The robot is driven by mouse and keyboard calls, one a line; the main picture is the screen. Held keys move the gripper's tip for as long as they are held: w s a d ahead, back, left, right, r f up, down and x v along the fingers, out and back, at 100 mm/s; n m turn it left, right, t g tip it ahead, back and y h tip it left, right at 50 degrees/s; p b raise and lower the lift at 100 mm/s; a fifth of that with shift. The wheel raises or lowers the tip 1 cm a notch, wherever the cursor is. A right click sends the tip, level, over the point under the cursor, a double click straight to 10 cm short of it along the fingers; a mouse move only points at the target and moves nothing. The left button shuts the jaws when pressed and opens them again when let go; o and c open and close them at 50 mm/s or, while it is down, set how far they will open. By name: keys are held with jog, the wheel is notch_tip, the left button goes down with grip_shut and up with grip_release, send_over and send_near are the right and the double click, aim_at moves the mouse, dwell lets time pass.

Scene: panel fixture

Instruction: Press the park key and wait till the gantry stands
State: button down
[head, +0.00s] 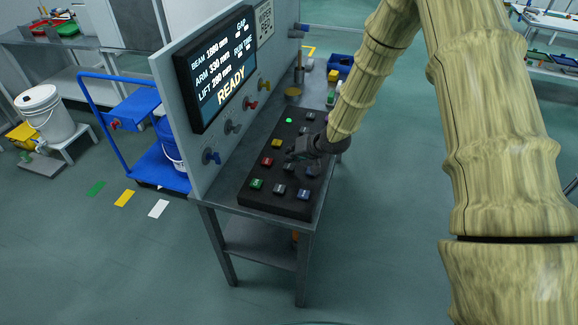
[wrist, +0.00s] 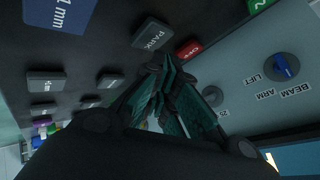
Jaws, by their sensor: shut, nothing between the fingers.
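The park key is a grey key marked PARK (wrist: 153,35) at the top middle of the wrist view, next to the red key (wrist: 188,49). My gripper (wrist: 166,66) is shut and empty, its fingertips close to the park key; I cannot tell if they touch it. In the head view my gripper (head: 302,153) is over the black key panel (head: 247,199) and hides part of it. The display (head: 217,68) reads BEAM 1090 mm, ARM 330 mm, LIFT 290 mm and READY. No gantry can be made out.
Other keys surround the gripper, among them a green key (head: 256,184) and a yellow key (head: 276,143). A green lamp (head: 289,120) is lit. The upright board (head: 190,130) with several knobs stands left of the panel. A blue cart (head: 130,112) stands farther left.

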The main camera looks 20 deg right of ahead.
jog(key=shift+f, duration=0.15)
jog(key=shift+f, duration=0.3)
